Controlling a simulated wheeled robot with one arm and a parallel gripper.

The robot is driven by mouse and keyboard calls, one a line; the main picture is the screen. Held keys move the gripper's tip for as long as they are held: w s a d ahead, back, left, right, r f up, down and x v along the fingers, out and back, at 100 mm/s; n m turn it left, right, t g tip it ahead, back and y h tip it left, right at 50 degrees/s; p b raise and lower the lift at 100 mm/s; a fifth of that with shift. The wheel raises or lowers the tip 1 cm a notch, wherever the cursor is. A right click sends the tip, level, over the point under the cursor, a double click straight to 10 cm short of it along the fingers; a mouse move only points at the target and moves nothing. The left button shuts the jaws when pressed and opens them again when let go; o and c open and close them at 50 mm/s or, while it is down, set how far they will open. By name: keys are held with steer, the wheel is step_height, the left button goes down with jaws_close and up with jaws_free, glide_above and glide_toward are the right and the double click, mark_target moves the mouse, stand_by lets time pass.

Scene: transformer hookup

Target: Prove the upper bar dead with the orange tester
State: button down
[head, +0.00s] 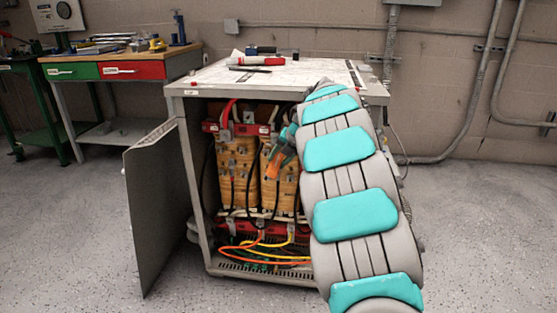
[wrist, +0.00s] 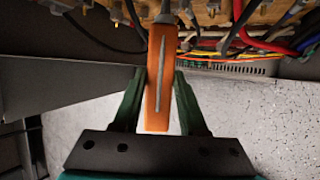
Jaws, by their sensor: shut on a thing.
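The orange tester (wrist: 160,85) is held upright in the picture between the green fingers of my gripper (wrist: 161,78) in the wrist view. Its grey tip end points up toward the coils, and its far end is cut off by the frame edge. In the head view the tester (head: 275,164) shows in front of the right coil, inside the open cabinet. The upper bar (head: 246,130) is red and runs across the top of the tan coils. The tester appears below it; I cannot tell whether its tip touches anything. My arm hides the bar's right end.
The cabinet (head: 190,200) has its door (head: 152,205) swung open at left. A lower red bar (head: 228,227) and loose orange and yellow cables (head: 265,250) lie below the coils. A red tool (head: 248,61) is on top. Floor at left is clear.

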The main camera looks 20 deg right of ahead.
mark_target(274, 170)
steer(key=shift+w+d+p, duration=0.35)
steer(key=shift+w+p, duration=0.15)
steer(key=shift+p, duration=0.25)
stand_by(0.8)
steer(key=shift+w+r+p, duration=0.1)
steer(key=shift+p, duration=0.4)
stand_by(1.8)
steer(key=shift+s+a+b, duration=0.3)
steer(key=shift+s+b, duration=0.05)
steer(key=shift+s, duration=0.2)
steer(key=shift+s+a+b, duration=0.3)
steer(key=shift+s, duration=0.2)
steer(key=shift+s+a+b, duration=0.35)
steer(key=shift+s+a, duration=0.35)
steer(key=shift+s, duration=0.25)
steer(key=shift+s+a+b, duration=0.35)
steer(key=shift+s+a, duration=0.3)
steer(key=shift+s, duration=0.3)
